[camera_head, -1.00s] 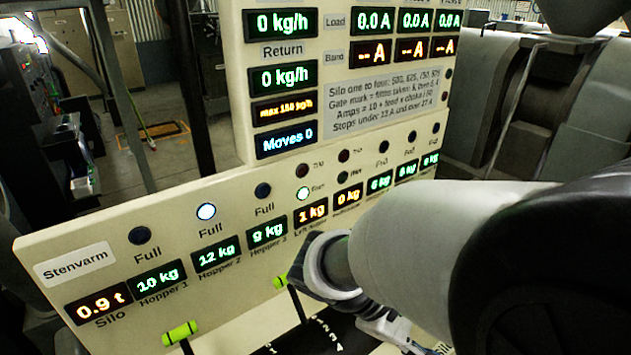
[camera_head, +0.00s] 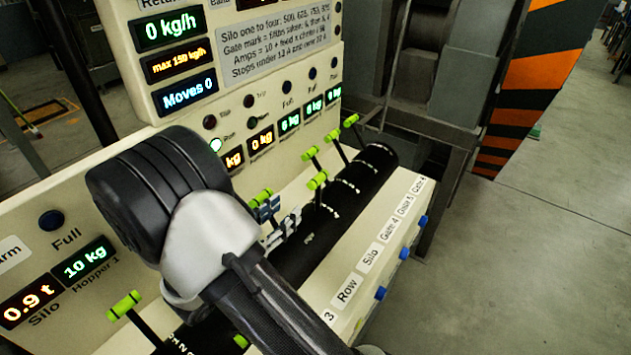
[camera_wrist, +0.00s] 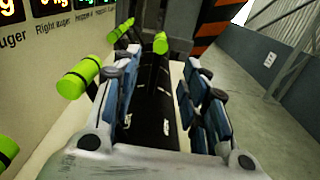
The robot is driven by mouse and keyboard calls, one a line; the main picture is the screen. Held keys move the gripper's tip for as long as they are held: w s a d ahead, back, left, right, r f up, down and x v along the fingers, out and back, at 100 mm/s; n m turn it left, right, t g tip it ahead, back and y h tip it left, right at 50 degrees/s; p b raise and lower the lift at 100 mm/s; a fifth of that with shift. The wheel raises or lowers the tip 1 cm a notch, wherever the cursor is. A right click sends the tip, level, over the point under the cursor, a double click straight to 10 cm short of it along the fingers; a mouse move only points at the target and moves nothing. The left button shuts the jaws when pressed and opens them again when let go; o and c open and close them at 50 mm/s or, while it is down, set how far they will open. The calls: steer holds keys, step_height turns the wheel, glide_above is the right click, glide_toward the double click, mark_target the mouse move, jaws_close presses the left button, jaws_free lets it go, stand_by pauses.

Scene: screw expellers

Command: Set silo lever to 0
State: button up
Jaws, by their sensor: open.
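Several green-handled levers stand on the sloped panel. My gripper (camera_head: 277,220) is open over the black drum, close to a green handle (camera_head: 260,198). In the wrist view my open gripper (camera_wrist: 158,100) has nothing between its fingers. A green handle (camera_wrist: 77,78) is outside the left finger, and another (camera_wrist: 160,43) stands farther ahead, between the fingers in the picture.
The upright display panel (camera_head: 120,50) rises close behind the levers. More levers (camera_head: 351,120) stand at the far end of the black drum (camera_head: 340,190). Blue buttons (camera_head: 381,293) line the front edge. Open floor (camera_head: 530,250) is to the right. My arm hides the panel's middle.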

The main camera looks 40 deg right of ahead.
mark_target(318, 178)
steer(key=b+x, duration=0.2)
steer(key=x, duration=1.2)
steer(key=shift+w+d, duration=0.1)
steer(key=shift+d, duration=0.05)
steer(key=shift+c, duration=0.5)
jaws_close()
